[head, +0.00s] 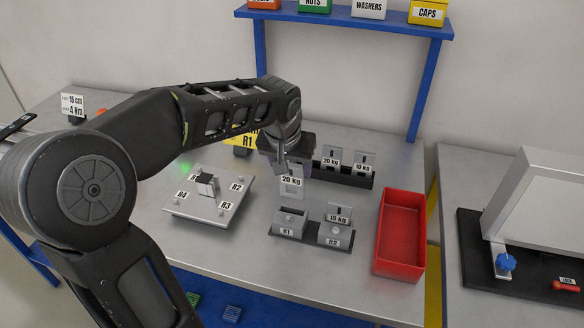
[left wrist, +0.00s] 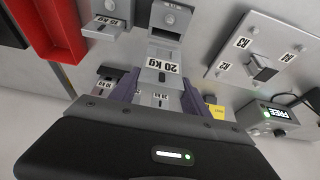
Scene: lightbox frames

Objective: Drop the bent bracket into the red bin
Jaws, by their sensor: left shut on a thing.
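My left gripper (head: 287,163) is shut on a grey metal bracket (head: 292,188) with a "20 kg" label, held upright above the R1 slot of the front holder (head: 312,242). In the left wrist view the bracket (left wrist: 164,53) is between the two fingers (left wrist: 160,92). I cannot tell whether it is bent. A "15 kg" bracket (head: 338,218) stands in the R2 slot. The red bin (head: 402,235) is to the right of the holder, and its inside looks empty. It also shows at upper left in the left wrist view (left wrist: 68,45). My right gripper is not in view.
A rear rack (head: 340,178) holds brackets labelled "20 kg" (head: 331,158) and "10 kg" (head: 364,163). A plate marked R2 to R4 (head: 195,207) lies at left. A black-based grey machine (head: 545,200) stands on the right table. Shelf bins hang high behind.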

